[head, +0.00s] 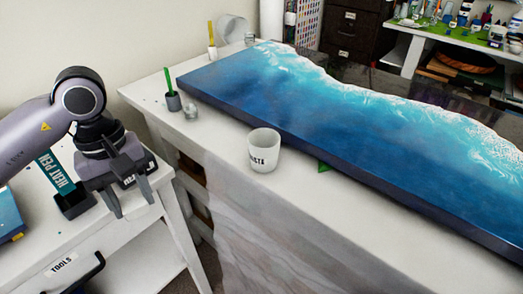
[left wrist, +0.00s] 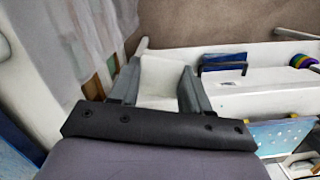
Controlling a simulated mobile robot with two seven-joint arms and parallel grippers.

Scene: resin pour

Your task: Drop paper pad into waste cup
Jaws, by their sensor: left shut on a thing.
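The waste cup (head: 263,152), white with dark lettering, stands upright on the white table beside the front edge of the blue resin panel. My left gripper (head: 134,207) is over the small side table, left of the cup and well apart from it. In the left wrist view my left gripper (left wrist: 161,68) is shut on the white paper pad (left wrist: 162,80), which sits between its two fingers. My right gripper is not in view.
The blue wave panel (head: 330,120) fills much of the table. A dark pot with a green stick (head: 172,100) stands at the table's left corner. The side table holds a heat pen holder (head: 73,203). A gap separates both tables. The table's front strip is mostly clear.

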